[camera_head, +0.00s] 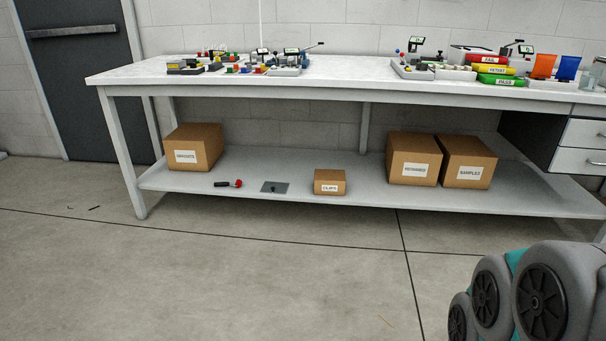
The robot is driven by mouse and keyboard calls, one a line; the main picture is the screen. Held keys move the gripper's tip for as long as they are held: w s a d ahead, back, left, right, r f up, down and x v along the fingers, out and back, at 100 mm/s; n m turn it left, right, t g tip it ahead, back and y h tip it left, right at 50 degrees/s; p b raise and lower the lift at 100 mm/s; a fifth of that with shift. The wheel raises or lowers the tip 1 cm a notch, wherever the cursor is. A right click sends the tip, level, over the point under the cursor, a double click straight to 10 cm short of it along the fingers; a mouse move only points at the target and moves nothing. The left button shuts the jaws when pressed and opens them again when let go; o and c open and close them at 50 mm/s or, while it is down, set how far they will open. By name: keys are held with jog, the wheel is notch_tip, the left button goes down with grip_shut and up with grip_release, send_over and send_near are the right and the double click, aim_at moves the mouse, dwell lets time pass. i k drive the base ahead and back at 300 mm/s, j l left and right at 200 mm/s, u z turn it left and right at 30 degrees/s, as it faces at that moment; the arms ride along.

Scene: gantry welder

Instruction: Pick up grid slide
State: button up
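I cannot tell for sure which thing is the grid slide. Small coloured parts and fixtures stand on the white workbench (350,72), in a left group (245,64) and a right group (430,68), too small to make out one by one. A flat dark grey plate (274,187) with a small dark knob lies on the lower shelf (350,187). Beside it on the left lies a black tool with a red end (229,184). My gripper is not in view; only grey and teal links of my arm show at the lower right, apart from the bench.
Cardboard boxes stand on the shelf: one at left (194,147), a small one labelled CLIPS (329,182), and two at right (413,158) (467,162). Red, yellow and green labelled trays (496,70) and orange and blue panels are at the bench's right. The floor in front is open.

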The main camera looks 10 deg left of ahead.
aim_at(268, 187)
jog(key=i+j+u, duration=0.3)
jog(key=i+j, duration=0.25)
jog(key=i, duration=0.15)
jog(key=i+j+u, duration=0.25)
jog(key=i, duration=0.45)
jog(key=i+j+u, duration=0.3)
jog(key=i, duration=0.45)
jog(key=i+j+u, duration=0.1)
jog(key=i+u, duration=0.2)
jog(key=i, duration=0.5)
